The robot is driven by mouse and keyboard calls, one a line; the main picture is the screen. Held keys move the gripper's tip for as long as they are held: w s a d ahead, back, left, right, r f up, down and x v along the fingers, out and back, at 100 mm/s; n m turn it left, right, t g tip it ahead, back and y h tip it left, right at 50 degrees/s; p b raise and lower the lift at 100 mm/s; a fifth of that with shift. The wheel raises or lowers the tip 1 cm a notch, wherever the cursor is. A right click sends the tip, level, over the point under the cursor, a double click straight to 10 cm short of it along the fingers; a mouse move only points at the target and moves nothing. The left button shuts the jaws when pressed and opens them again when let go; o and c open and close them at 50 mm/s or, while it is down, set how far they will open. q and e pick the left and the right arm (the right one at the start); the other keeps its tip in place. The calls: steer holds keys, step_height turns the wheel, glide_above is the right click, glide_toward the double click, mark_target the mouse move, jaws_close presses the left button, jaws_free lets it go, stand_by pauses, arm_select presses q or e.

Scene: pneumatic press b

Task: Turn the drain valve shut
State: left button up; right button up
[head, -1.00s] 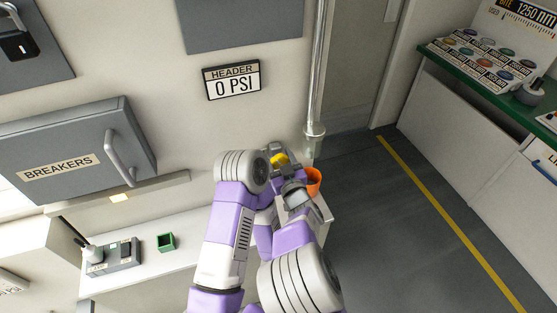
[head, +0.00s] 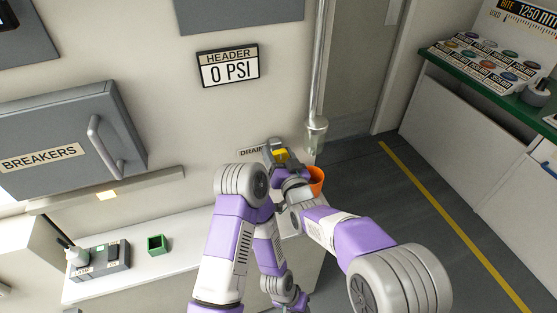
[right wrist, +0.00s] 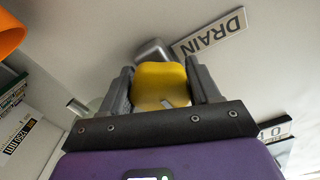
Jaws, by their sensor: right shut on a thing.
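The drain valve's yellow handle (head: 282,155) sits low on the wall at the centre of the head view, beside the DRAIN sign (head: 252,152). My right gripper (head: 280,151) is shut on it. In the right wrist view the yellow handle (right wrist: 160,84) fills the space between the two grey fingers of my right gripper (right wrist: 161,82), with a grey fitting (right wrist: 153,51) behind it. The DRAIN sign (right wrist: 210,33) is beside them. The arm and gripper hide much of the valve body in the head view. My left gripper is not in view.
The HEADER gauge plate (head: 229,68) reads 0 PSI above. A breaker box (head: 65,145) and a white counter (head: 190,242) are at left. Open floor (head: 400,200) lies to the right.

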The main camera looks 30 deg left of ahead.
steer(key=shift+f+m, duration=0.15)
steer(key=shift+m, duration=0.25)
steer(key=o, duration=1)
steer(key=shift+o, duration=0.2)
step_height(320, 180, up, 10)
steer(key=shift+r+p, duration=0.1)
steer(key=shift+p, duration=0.95)
